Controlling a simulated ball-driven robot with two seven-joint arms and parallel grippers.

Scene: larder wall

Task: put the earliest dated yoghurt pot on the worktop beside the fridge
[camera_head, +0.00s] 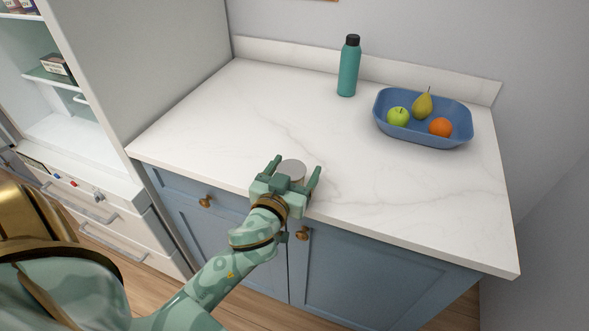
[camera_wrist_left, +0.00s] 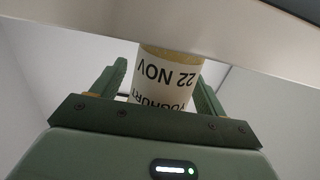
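A yoghurt pot with a grey lid (camera_head: 292,168) is at the front edge of the white worktop (camera_head: 230,130). In the left wrist view the pot (camera_wrist_left: 168,78) appears upside down, its pale label reading "YOGHURT" and "22 NOV". Its base meets the worktop edge there, so it seems to stand on the worktop. My left gripper (camera_head: 293,172) has its fingers spread on either side of the pot, with a gap showing; it looks open. The fingers also show in the left wrist view (camera_wrist_left: 160,88). The fridge (camera_head: 90,130) stands open at the left. My right gripper is out of view.
A teal bottle (camera_head: 348,68) stands at the back of the worktop. A blue tray (camera_head: 425,138) with a green apple, a pear and an orange fruit is at the right. A small dark-topped box (camera_head: 54,66) sits on a fridge shelf. The worktop's left and middle are clear.

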